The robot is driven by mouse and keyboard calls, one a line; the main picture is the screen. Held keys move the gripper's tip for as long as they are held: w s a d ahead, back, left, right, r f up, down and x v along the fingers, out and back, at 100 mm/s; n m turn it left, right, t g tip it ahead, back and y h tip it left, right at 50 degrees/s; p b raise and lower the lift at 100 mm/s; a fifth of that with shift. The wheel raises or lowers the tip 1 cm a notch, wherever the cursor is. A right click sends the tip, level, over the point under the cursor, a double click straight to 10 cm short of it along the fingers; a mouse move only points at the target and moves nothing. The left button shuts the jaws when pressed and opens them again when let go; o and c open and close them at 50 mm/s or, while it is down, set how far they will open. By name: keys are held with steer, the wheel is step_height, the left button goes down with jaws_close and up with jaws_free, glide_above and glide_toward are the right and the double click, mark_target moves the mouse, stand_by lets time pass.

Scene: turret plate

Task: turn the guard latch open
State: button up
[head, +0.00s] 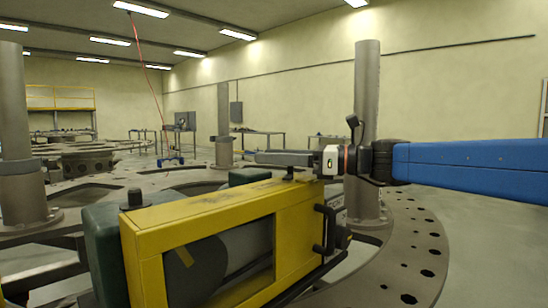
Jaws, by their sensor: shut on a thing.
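The yellow guard (190,213) is a box-like frame around a grey cylinder, close in front in the head view. A small dark piece (291,174) stands on its top near the far right corner and looks like the guard latch. My gripper (284,159) reaches in from the right, just above this corner, with its grey end pointing left. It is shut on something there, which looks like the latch. The fingertips and the exact contact are too small to make out, and the latch's angle cannot be told.
A dark handle (324,229) sticks out from the guard's right end. Grey posts (367,100) rise from the turret plate (415,245), one close behind my wrist. Open floor (490,240) lies to the right.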

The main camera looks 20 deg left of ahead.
steer(key=shift+w+m+t, duration=0.2)
steer(key=shift+m+t, duration=0.4)
steer(key=shift+t, duration=0.3)
steer(key=shift+w+m+t, duration=0.15)
steer(key=shift+m+t, duration=0.45)
steer(key=shift+t, duration=0.3)
steer(key=shift+w+d+m+t+h, duration=0.1)
steer(key=shift+w+m+t+h, duration=0.15)
steer(key=shift+m+t, duration=0.45)
steer(key=shift+w+a+m+t+h, duration=0.1)
steer(key=shift+w+m+t+h, duration=0.2)
steer(key=shift+t, duration=0.65)
steer(key=shift+w+d+m+t+h, duration=0.1)
steer(key=shift+m+t+h, duration=0.05)
steer(key=shift+m+t, duration=0.6)
steer(key=shift+t, duration=0.4)
steer(key=o, duration=1.1)
steer(key=shift+c, duration=0.2)
steer(key=shift+d, duration=0.15)
steer(key=v, duration=1.7)
